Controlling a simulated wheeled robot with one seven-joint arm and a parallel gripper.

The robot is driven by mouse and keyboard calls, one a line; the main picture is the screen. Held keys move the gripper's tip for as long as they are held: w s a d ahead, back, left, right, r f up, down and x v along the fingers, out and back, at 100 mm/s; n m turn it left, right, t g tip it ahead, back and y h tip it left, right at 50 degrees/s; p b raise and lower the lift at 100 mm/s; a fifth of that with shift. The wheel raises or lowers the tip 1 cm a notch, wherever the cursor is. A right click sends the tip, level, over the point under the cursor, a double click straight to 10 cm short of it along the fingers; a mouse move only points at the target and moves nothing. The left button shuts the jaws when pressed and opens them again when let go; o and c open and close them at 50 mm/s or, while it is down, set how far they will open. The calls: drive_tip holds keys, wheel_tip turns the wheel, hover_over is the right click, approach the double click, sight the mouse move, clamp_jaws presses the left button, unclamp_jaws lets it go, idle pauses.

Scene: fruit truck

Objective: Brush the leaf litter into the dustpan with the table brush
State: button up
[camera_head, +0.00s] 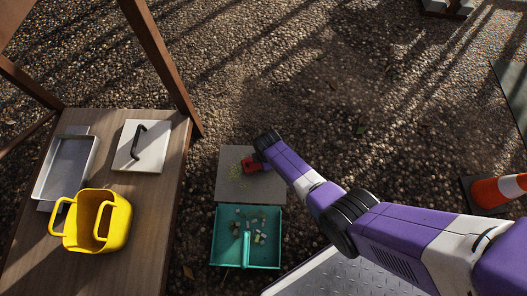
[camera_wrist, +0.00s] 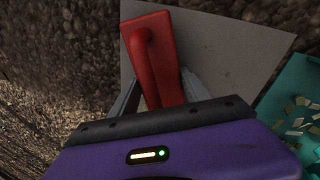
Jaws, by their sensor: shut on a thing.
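The red table brush (camera_head: 250,164) is in my gripper (camera_head: 259,157), low over a grey slab (camera_head: 265,187) on the gravel. In the wrist view, the brush (camera_wrist: 140,24) lies between the two fingers of my gripper (camera_wrist: 158,92), which are shut on its handle. The teal dustpan (camera_head: 222,259) lies just in front of the slab. Several small pale and brown bits lie in it around its handle. The bristles are hidden, so I cannot tell whether they touch the slab.
A wooden table (camera_head: 150,215) at the left bears a yellow caddy (camera_head: 118,222), a metal tray (camera_head: 88,160) and a white board with a dark handle (camera_head: 128,162). A metal tread plate (camera_head: 325,277) is near the front. An orange cone (camera_head: 488,192) stands at the right.

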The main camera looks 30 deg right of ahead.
drive_tip(key=shift+f+b, duration=0.35)
drive_tip(key=shift+f, duration=0.15)
drive_tip(key=shift+a, duration=0.1)
